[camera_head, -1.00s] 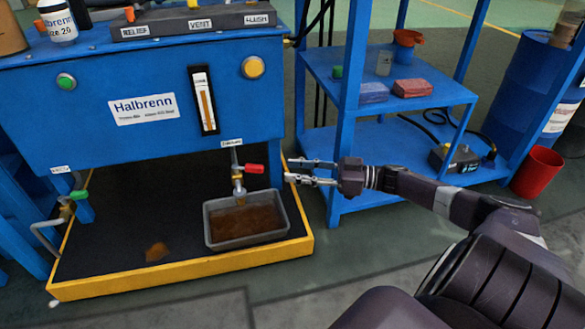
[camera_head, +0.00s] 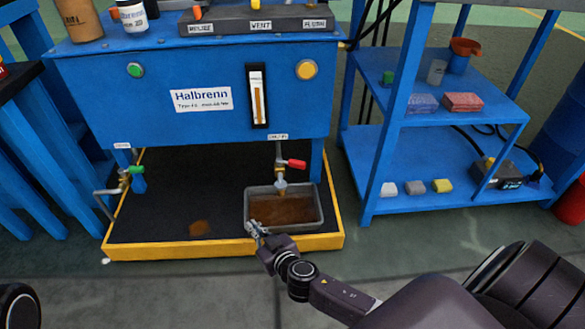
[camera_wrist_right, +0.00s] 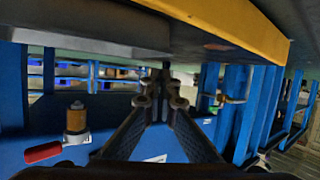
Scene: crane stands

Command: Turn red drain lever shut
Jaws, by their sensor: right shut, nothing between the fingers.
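The red drain lever (camera_head: 296,163) sticks out sideways to the right of the vertical drain pipe, under the blue Halbrenn tank (camera_head: 200,125). In the right wrist view the red lever (camera_wrist_right: 44,151) and its brass valve (camera_wrist_right: 76,118) show at lower left. A grey tray (camera_head: 321,208) with brown liquid stands below the outlet. My right gripper (camera_head: 257,231) is shut and empty at the tray's front left, below and left of the lever and apart from it. Its closed fingers (camera_wrist_right: 165,90) fill the middle of the wrist view. My left gripper is out of view.
A yellow-edged black drip platform (camera_head: 180,248) lies under the tank. A green-handled valve (camera_head: 134,170) is at its left. A blue shelf (camera_head: 450,195) with small blocks and boxes stands on the right. The grey floor in front is clear.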

